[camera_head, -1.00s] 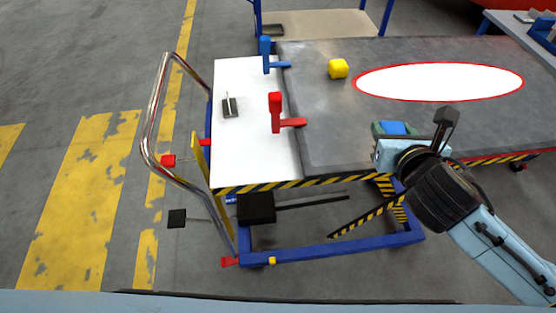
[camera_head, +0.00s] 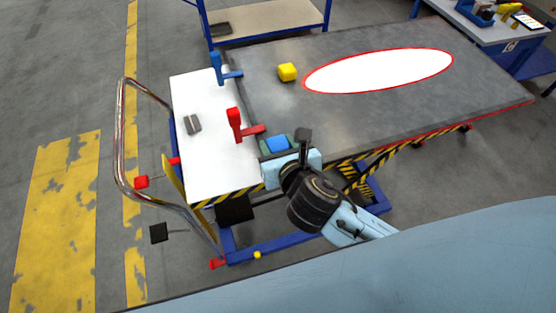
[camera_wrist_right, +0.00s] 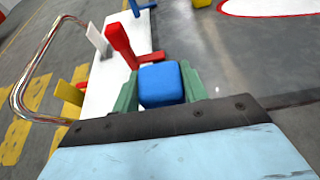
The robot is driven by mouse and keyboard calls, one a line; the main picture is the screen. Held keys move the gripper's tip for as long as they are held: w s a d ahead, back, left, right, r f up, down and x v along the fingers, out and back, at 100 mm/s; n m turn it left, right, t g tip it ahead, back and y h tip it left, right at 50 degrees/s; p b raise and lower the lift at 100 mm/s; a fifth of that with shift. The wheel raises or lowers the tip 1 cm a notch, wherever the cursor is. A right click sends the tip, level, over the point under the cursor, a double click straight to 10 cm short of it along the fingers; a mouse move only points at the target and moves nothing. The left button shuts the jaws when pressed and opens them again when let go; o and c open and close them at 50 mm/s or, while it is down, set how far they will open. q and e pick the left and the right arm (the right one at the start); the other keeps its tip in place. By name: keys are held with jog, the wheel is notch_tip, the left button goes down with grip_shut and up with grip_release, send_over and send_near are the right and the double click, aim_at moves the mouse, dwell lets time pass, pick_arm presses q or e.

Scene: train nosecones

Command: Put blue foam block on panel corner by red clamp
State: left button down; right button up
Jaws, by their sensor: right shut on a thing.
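The blue foam block (camera_head: 278,144) is held between the green fingers of my right gripper (camera_head: 276,147). In the right wrist view the block (camera_wrist_right: 161,84) sits between both fingers (camera_wrist_right: 160,90), with the grey panel (camera_wrist_right: 235,70) around and beyond it. The red clamp (camera_head: 236,125) stands at the panel's left edge, its bar reaching over the grey panel (camera_head: 330,120). My right gripper is just right of and nearer than the red clamp, by the panel's near-left corner. I cannot tell whether the block touches the panel. My left gripper is not in view.
A blue clamp (camera_head: 217,68) stands farther back on the same edge. A white cart top (camera_head: 190,95) with a small grey piece (camera_head: 193,123) lies to the left.

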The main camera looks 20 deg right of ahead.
jog(key=shift+f+b, duration=0.6)
jog(key=shift+f, duration=2.2)
jog(key=shift+f, duration=0.15)
jog(key=o, duration=1)
jog(key=shift+c, duration=0.2)
jog(key=shift+s+r, duration=0.2)
jog(key=shift+s, duration=0.05)
jog(key=v, duration=1.1)
jog(key=shift+s+p, duration=0.25)
jog(key=shift+p, duration=0.15)
jog(key=shift+r, duration=0.1)
